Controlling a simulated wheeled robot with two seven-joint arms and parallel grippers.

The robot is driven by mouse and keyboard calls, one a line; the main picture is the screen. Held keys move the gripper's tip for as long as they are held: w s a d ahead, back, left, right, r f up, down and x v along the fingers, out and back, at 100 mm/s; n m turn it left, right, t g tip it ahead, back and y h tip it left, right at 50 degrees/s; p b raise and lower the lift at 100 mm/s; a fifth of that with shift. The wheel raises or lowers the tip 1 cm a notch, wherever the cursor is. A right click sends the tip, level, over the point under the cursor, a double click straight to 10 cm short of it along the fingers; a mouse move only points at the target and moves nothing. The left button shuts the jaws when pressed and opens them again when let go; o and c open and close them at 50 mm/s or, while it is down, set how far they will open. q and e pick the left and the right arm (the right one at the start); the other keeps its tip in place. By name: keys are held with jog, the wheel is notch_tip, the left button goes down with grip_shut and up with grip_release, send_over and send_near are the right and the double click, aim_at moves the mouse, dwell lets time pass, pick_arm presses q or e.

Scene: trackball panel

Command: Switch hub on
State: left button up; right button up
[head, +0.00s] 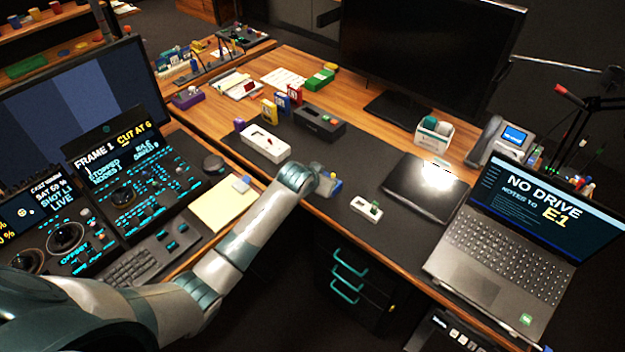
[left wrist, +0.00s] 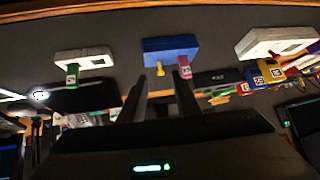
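My left arm reaches in from the left of the head view, and its hand (head: 319,179) is over the dark mat. In the left wrist view my left gripper (left wrist: 160,88) shows two dark fingers, apart with nothing between them. Just beyond the fingertips is a blue box (left wrist: 171,48) with a yellow piece (left wrist: 160,68) and a pink piece (left wrist: 184,69) on its edge. In the head view the blue box (head: 335,187) is partly hidden by the hand. Which box is the hub I cannot tell; no label is readable. My right gripper is in neither view.
A white box with a green piece (head: 366,208) sits right of the hand. A longer white box (head: 263,143) and a black box (head: 319,124) lie behind. A closed dark laptop (head: 425,188), an open laptop (head: 500,240) and a phone (head: 497,142) stand right.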

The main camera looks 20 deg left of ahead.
pick_arm(q)
jog(key=b+v, duration=0.1)
jog(key=v, duration=1)
jog(key=shift+b, duration=0.3)
jog(key=shift+s, duration=0.15)
jog(key=s+a+f+g+b, duration=0.1)
jog(key=s+f, duration=0.2)
jog(key=f, duration=0.9)
jog(key=s+a+f+g, duration=0.1)
jog(key=s+f, duration=0.2)
jog(key=f, duration=0.9)
jog(key=s+a+f+g+b, duration=0.1)
jog(key=s+f, duration=0.5)
jog(key=f, duration=0.2)
jog(key=s+f+g, duration=0.1)
jog(key=s+f, duration=0.4)
jog(key=f, duration=0.4)
jog(key=s+f+g, duration=0.1)
jog(key=s+f, duration=0.5)
jog(key=s, duration=0.7)
jog(key=s+f+g+b, duration=0.1)
jog(key=s+f, duration=0.6)
jog(key=s, duration=0.7)
jog(key=s+f+g+b, duration=0.1)
jog(key=s+f, duration=0.6)
jog(key=s, duration=0.7)
jog(key=shift+s+d+f+g+y, duration=0.15)
jog(key=shift+s+d+g+y, duration=0.1)
jog(key=shift+g+y, duration=0.25)
